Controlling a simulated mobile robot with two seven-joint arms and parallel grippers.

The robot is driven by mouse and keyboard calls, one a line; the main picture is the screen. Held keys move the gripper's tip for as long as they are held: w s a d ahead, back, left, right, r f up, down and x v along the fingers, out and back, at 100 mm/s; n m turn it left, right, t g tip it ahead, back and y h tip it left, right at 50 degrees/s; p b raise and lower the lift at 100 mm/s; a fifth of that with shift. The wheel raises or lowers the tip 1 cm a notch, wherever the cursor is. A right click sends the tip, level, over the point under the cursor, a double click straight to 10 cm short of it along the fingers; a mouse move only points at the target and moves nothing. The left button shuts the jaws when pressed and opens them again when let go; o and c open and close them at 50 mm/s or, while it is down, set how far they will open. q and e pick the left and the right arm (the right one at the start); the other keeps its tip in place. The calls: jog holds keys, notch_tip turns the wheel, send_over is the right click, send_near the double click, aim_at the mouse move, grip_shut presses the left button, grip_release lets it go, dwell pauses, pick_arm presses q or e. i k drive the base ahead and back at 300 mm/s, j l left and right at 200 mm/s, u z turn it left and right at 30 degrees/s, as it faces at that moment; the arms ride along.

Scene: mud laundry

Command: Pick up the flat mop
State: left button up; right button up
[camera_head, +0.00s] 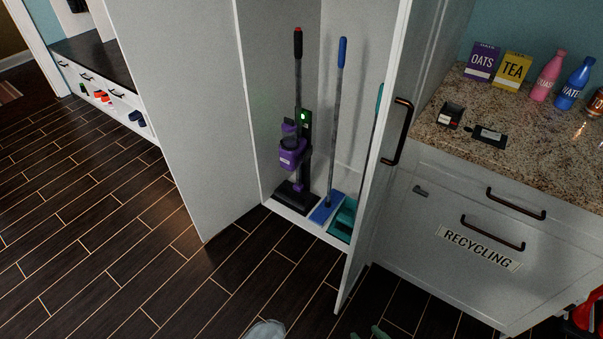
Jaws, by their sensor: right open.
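The flat mop stands upright in the open tall cabinet, with a blue grip (342,52), a thin grey pole and a flat blue head (327,208) on the cabinet floor. A purple and black upright vacuum (292,150) stands left of it. A teal-headed tool (343,220) stands to its right, partly hidden by the cabinet door. Two greenish tips at the bottom edge look like my right gripper (367,334). It is open and well apart from the mop, low in front of the cabinet. I cannot make out my left gripper.
The cabinet's left door (165,95) and right door (384,150) both stand open. A granite counter (545,150) with boxes and bottles is at right, above a recycling drawer (478,248). The dark tiled floor (110,240) is clear at left. A shoe bench (95,62) is at far left.

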aim_at(322, 215)
jog(key=i+j+u, duration=0.3)
jog(key=u, duration=0.15)
jog(key=i+j+u, duration=0.15)
jog(key=i+u, duration=0.25)
jog(key=i, duration=0.2)
jog(key=i+z, duration=0.25)
jog(key=z, duration=0.15)
jog(key=i+z, duration=0.55)
jog(key=z, duration=0.25)
jog(key=j, duration=0.05)
